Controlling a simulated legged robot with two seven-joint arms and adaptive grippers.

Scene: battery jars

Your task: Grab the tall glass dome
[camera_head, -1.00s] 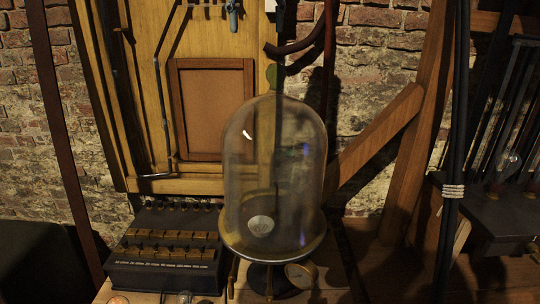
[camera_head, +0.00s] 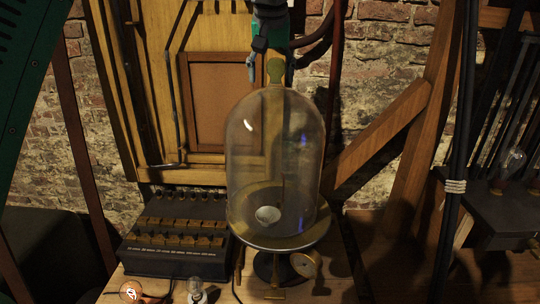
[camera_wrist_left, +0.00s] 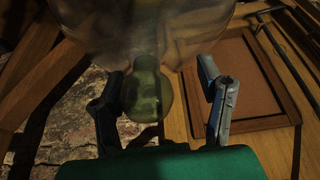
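The tall glass dome (camera_head: 274,165) stands upright on a round base (camera_head: 290,243) on the wooden table. It is clear, with a rounded top and a greenish knob (camera_head: 275,71). My left gripper (camera_head: 262,66) hangs from above at the knob, over the dome's top. In the left wrist view, the knob (camera_wrist_left: 147,92) lies between the two spread fingers of my gripper (camera_wrist_left: 163,78), nearer the left finger. A gap shows on the right side; contact on the left cannot be told. The dome's glass (camera_wrist_left: 140,25) fills the top of that view. My right gripper is not in view.
A dark switch box (camera_head: 178,238) stands left of the dome. A wooden panel (camera_head: 220,105) and slanted beam (camera_head: 385,135) stand behind.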

